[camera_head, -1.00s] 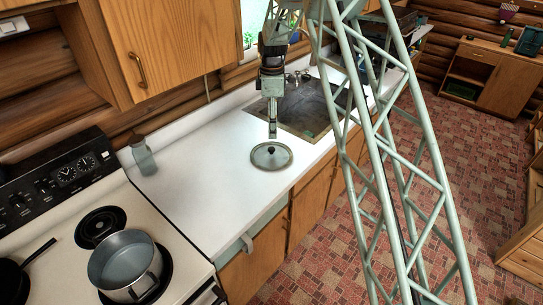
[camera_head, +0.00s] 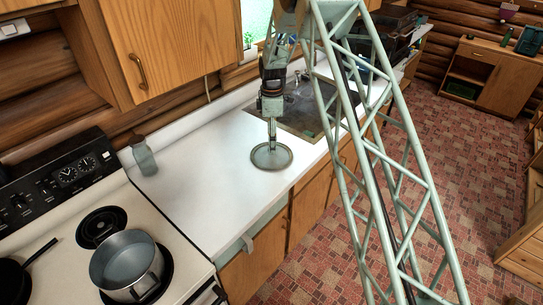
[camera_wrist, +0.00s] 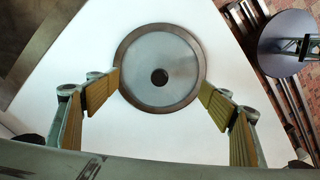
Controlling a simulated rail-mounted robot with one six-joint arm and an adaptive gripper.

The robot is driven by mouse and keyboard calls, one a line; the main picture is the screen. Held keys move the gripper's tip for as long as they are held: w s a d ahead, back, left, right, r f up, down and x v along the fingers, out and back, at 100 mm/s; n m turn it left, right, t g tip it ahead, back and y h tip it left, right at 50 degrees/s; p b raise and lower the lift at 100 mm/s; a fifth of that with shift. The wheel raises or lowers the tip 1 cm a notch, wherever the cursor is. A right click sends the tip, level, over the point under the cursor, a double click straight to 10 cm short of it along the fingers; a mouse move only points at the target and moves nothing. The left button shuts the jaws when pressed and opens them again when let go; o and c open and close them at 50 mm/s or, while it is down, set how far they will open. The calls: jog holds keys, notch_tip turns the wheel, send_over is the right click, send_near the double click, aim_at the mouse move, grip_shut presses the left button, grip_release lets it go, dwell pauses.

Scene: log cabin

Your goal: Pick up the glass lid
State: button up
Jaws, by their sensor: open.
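The glass lid (camera_head: 259,158) lies flat on the white counter, a round clear disc with a grey-brown rim. In the wrist view the lid (camera_wrist: 160,52) shows its dark round knob (camera_wrist: 160,77) at the centre. My gripper (camera_head: 271,138) points down, with its fingertips just above the lid, hiding the knob in the head view. In the wrist view my gripper (camera_wrist: 160,98) is open and empty, with one ridged yellow-brown finger pad on each side of the knob. I cannot tell the exact height of the fingertips over the lid.
The sink (camera_head: 308,108) is behind the lid. A glass bottle (camera_head: 143,156) stands at the counter's back left. A steel pot (camera_head: 126,264) and a dark pan (camera_head: 18,279) sit on the stove. The counter (camera_head: 205,200) left of the lid is clear.

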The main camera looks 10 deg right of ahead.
jog(key=shift+f, duration=0.1)
jog(key=shift+a+f+p, duration=0.1)
jog(key=shift+f+p, duration=0.45)
jog(key=shift+f, duration=1.95)
jog(key=shift+c, duration=0.7)
jog(key=c, duration=2.2)
